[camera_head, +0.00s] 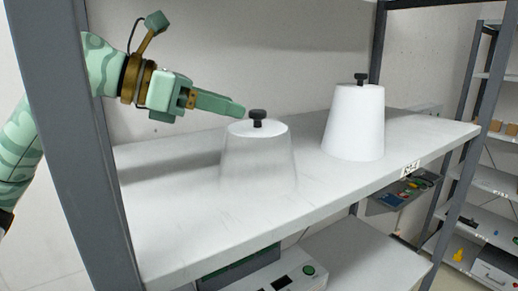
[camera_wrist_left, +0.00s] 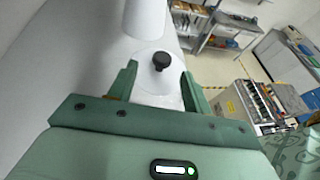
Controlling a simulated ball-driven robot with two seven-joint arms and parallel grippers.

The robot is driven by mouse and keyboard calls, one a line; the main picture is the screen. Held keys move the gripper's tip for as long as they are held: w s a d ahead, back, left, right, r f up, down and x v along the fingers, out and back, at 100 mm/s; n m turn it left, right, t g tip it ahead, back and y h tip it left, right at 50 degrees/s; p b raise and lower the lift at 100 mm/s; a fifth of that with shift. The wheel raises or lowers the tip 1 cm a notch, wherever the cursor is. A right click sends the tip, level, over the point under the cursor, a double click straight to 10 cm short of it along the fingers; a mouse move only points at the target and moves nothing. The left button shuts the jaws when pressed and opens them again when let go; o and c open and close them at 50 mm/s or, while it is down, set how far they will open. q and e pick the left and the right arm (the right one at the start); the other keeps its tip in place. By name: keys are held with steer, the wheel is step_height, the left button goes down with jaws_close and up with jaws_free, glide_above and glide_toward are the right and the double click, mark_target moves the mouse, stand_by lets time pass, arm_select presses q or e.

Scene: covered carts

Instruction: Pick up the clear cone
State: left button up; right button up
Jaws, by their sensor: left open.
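The clear cone (camera_head: 258,165) stands upright on the shelf, see-through towards its base, with a black knob (camera_head: 257,117) on its flat top. My left gripper (camera_head: 238,109) reaches in from the left, with its green fingers close to the knob at about its height. In the left wrist view the knob (camera_wrist_left: 161,60) shows between and slightly beyond the open fingers (camera_wrist_left: 159,72), and the cone's top (camera_wrist_left: 158,82) lies below it. I cannot tell whether a finger touches the knob. My right gripper is in neither view.
An opaque white cone (camera_head: 354,122) with a black knob stands to the right on the same shelf (camera_head: 190,225). A dark post (camera_head: 75,150) rises in front of my left arm. The shelf's front left is bare. Other racks stand at the right.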

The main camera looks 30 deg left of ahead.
mark_target(258, 110)
arm_select(q)
steer(key=shift+w+d+f, duration=0.2)
steer(key=shift+w+d, duration=0.3)
steer(key=p+x, duration=0.2)
steer(key=x, duration=0.2)
steer(key=shift+w+d+p, duration=0.15)
steer(key=shift+d+p, duration=0.2)
steer(key=shift+w+d+f, duration=0.1)
steer(key=shift+w+f, duration=0.05)
steer(key=shift+w, duration=0.05)
steer(key=shift+s, duration=0.15)
steer(key=c, duration=0.9)
jaws_close()
